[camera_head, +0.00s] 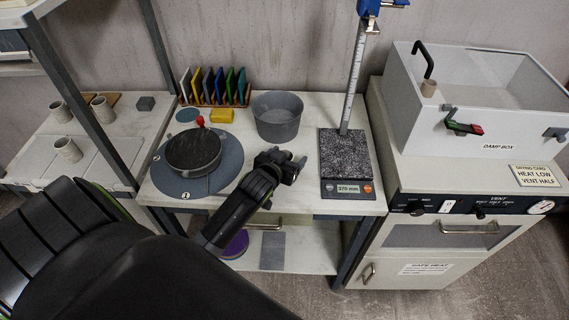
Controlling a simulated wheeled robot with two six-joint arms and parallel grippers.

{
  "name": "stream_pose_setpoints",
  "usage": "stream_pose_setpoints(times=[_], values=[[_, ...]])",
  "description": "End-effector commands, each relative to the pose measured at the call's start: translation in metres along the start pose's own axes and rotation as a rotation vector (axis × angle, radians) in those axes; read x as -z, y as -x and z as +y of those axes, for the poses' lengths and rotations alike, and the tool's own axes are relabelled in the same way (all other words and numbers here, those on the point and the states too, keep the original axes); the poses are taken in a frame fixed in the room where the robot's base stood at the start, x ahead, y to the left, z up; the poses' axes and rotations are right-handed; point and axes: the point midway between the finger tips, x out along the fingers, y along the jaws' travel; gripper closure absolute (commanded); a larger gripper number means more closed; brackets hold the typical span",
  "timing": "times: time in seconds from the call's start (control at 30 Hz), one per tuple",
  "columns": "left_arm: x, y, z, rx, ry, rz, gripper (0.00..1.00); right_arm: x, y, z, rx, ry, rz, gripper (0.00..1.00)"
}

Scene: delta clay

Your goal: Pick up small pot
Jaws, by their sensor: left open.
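My left gripper (287,163) is open and empty above the front of the white table, just in front of a round grey tub (278,122) and apart from it. Small pale cylindrical pots stand on the board at the left: one at the back left (60,111), one beside it (103,107) and one nearer (68,150). I cannot tell which of these is the small pot. My right gripper is not in view.
A round dark turntable (193,150) with a red knob stands left of my gripper. A height gauge (345,155) stands at the right. The damp box (500,125) is beyond it.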

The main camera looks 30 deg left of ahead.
Motion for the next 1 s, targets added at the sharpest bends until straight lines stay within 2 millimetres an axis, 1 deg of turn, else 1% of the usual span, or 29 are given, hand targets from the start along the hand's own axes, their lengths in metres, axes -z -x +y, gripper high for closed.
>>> stream_pose_setpoints(times=[0.17, 0.2, 0.57, 0.87, 1.0], values=[[-0.0002, -0.0001, -0.0001, 0.000, 0.000, 0.000, 0.27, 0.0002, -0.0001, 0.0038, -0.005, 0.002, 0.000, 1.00], [-0.0001, -0.0001, -0.0001, 0.000, 0.000, 0.000, 0.30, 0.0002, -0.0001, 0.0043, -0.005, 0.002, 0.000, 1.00], [-0.0002, 0.0002, -0.0001, 0.000, 0.000, 0.000, 0.77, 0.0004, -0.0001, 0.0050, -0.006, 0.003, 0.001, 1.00], [0.0014, 0.0006, 0.0000, 0.000, 0.000, 0.001, 0.77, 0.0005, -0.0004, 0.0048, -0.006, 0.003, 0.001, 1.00], [0.0077, 0.0027, -0.0001, 0.000, -0.001, 0.004, 0.77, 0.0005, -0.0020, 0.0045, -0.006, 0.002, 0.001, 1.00]])
